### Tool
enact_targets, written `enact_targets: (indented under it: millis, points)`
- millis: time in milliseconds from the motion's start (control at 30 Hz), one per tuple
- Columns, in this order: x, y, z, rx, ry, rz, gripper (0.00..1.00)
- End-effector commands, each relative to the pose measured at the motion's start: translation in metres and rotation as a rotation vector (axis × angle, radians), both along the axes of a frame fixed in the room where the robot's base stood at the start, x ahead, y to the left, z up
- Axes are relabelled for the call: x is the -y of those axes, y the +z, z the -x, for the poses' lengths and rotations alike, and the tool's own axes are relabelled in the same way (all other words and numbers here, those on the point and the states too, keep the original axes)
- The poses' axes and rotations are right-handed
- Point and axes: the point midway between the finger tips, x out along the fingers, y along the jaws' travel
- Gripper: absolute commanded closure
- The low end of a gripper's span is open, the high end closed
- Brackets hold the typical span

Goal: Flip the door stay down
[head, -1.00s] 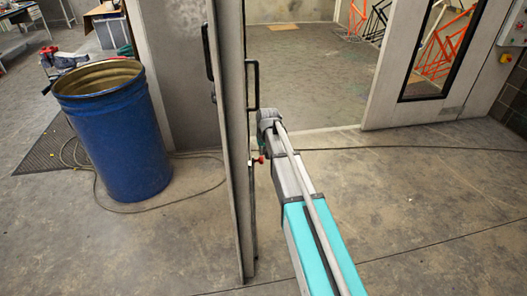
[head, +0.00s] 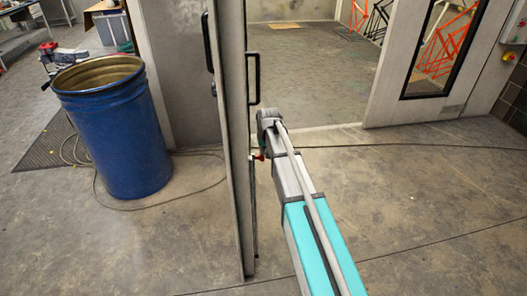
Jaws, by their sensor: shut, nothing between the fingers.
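The open door (head: 228,140) stands nearly edge-on in the middle of the head view, with black handles on both faces. A small red-tipped part (head: 258,157) shows low on the door's right side, beside my arm; it looks like the door stay. It is too small and too covered to tell its exact angle. My arm reaches up from the lower right, and its end is close to the right of the door and this part. My gripper is hidden behind the arm's end, so any contact with the stay cannot be seen.
A blue drum (head: 113,130) stands left of the door. The second door leaf (head: 430,60) with a window is at the right. The floor right of my arm is clear.

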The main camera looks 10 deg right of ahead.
Motion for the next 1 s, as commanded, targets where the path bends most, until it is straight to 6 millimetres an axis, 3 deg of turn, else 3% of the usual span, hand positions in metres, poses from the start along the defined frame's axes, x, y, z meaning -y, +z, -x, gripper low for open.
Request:
enact_targets:
  millis: [100,333,1000]
  points:
    - [0.0,-0.016,0.0,0.0,0.0,0.0,1.0]
    - [0.0,-0.03,0.0,0.0,0.0,0.0,1.0]
    - [0.001,-0.027,0.002,-0.005,0.001,0.002,1.0]
